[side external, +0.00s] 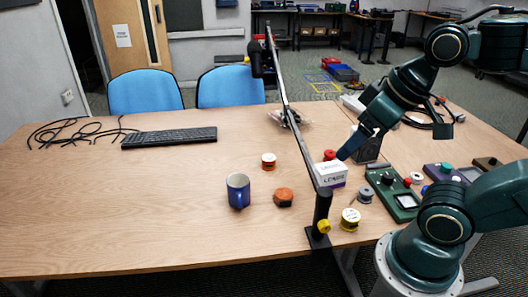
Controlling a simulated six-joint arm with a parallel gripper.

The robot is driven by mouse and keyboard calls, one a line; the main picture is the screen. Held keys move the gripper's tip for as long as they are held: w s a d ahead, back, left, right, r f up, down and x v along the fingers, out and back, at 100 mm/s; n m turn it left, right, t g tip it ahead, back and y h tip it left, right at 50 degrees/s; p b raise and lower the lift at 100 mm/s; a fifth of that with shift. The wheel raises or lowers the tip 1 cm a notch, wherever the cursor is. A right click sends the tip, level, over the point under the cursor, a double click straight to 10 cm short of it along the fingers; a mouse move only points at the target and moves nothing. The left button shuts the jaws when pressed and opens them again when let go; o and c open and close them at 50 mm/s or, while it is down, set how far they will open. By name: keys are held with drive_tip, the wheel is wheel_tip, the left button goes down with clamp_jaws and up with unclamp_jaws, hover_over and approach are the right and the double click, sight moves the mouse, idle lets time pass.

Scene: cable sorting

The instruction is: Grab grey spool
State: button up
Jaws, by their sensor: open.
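A small grey spool (365,194) lies on the wooden table, just right of the white box and left of the green device. My gripper (346,154) comes down from the upper right, with a blue-grey finger ending by the top right of the white box. It is open, and I see nothing held in it. In the picture it is above and slightly left of the grey spool, apart from it. Its other finger is hard to make out against the dark block behind.
A black bar with a post (321,215) crosses the table left of the spool. A white box (331,174), yellow spool (350,219) and green device (393,193) crowd around it. A blue mug (238,191), orange spool (284,197) and keyboard (169,138) stand left. The left front is clear.

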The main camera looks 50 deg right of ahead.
drive_tip(key=w+d+f+m+g+h, duration=0.1)
drive_tip(key=w+d+f+m+g, duration=0.15)
drive_tip(key=w+d+m, duration=0.55)
drive_tip(key=m+g+y, duration=0.1)
drive_tip(key=m+g, duration=0.2)
drive_tip(key=m, duration=0.7)
hover_over(368, 190)
wheel_tip(368, 190, down, 22)
drive_tip(key=shift+r, duration=0.15)
drive_tip(key=shift+f, duration=4.25)
drive_tip(key=shift+f, duration=0.1)
